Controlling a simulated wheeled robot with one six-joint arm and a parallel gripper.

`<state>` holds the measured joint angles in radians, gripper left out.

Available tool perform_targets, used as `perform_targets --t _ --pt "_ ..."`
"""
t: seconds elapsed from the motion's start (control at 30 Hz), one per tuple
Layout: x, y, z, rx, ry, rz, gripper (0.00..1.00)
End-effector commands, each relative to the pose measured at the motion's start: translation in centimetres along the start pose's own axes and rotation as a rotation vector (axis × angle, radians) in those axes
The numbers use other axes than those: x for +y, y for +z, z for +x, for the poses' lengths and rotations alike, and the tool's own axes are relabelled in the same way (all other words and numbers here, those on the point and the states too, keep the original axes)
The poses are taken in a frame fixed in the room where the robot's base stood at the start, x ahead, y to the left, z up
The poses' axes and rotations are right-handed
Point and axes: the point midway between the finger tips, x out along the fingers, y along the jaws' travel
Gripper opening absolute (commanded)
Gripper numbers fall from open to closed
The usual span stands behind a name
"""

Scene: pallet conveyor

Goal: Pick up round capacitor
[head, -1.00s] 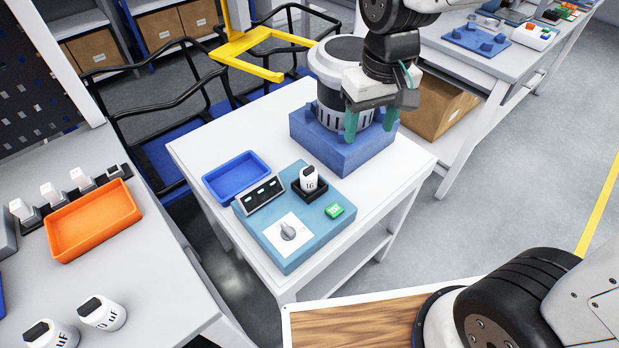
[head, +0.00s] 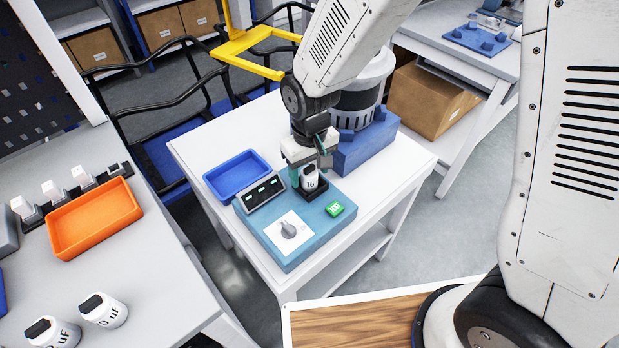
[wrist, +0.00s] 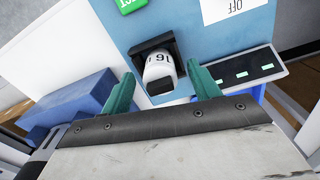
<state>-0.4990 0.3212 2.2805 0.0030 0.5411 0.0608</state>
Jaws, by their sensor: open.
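The round capacitor (head: 309,180) is a white cylinder with a dark top and "16" printed on its side. It stands in a black square holder (head: 318,191) on the blue-teal test panel. In the wrist view the capacitor (wrist: 159,70) sits between my two green fingers, a little beyond their tips. My gripper (head: 309,172) is open and empty, just above and behind the capacitor in the head view. It also shows in the wrist view (wrist: 165,80), with gaps on both sides of the capacitor. The gripper hides part of the capacitor's top in the head view.
The panel (head: 290,262) carries a grey knob, a display box (head: 262,194) and a green button (head: 335,209). A blue tray (head: 237,177) lies to the left. A blue block with a large cylinder (head: 360,152) stands behind. White capacitors (head: 104,310) and an orange tray (head: 95,218) are on the left table.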

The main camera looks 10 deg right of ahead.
Motion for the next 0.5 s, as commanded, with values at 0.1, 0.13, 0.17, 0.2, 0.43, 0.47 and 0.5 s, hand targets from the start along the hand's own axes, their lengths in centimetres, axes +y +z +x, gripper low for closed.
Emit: perform_targets --t 0.1,0.13,0.17,0.2,0.43,0.47,0.5 --pt "0.02 0.02 1.14 -0.001 0.0 0.0 0.61" --pt "0.02 0.01 1.25 -0.001 0.0 0.0 0.61" --pt "0.01 0.0 1.31 0.0 0.0 0.0 0.61" --pt "0.01 -0.02 1.34 0.001 0.0 0.0 0.61" --pt "0.0 -0.03 1.29 0.001 0.0 0.0 0.42" --pt "0.0 -0.03 1.29 0.001 0.0 0.0 0.34" --pt "0.0 -0.03 1.28 0.001 0.0 0.0 0.22"
